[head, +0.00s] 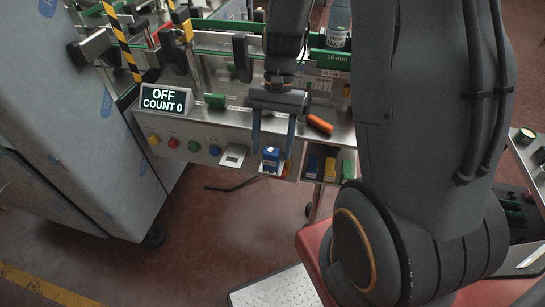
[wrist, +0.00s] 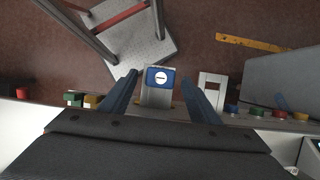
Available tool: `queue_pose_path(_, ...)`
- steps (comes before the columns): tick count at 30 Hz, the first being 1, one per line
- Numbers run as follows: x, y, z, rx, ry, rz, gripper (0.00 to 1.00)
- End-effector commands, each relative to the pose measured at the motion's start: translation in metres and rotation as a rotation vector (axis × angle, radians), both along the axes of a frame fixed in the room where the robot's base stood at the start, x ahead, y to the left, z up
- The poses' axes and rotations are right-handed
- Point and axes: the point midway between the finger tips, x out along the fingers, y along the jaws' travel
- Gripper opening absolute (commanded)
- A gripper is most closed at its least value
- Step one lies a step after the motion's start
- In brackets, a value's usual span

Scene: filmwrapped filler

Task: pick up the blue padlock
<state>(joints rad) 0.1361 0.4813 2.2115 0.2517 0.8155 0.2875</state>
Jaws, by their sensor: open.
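The blue padlock (head: 271,156) is at the front edge of the machine's panel, over a light metal holder. In the wrist view the padlock (wrist: 152,77) shows a blue face with a white round mark, with grey metal around and below it. My gripper (head: 273,151) points down at the panel edge, its two blue fingers apart. In the wrist view my gripper (wrist: 159,76) has one finger on each side of the padlock, with gaps visible on both sides. I cannot tell how deep the fingers reach around it.
An empty metal holder (head: 232,156) and coloured buttons (head: 193,147) are left of the padlock. An orange handle (head: 320,124) lies on the panel top. Dark bins (head: 325,177) with coloured items are at the right.

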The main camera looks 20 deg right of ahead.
Motion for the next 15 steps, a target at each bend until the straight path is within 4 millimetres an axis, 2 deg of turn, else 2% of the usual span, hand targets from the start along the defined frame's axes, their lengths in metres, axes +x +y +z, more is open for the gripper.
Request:
queue_pose_path(7,-0.010,0.006,-0.027,0.001,0.003,0.002,0.56)
queue_pose_path(15,-0.010,0.007,-0.033,0.000,-0.001,0.002,0.56)
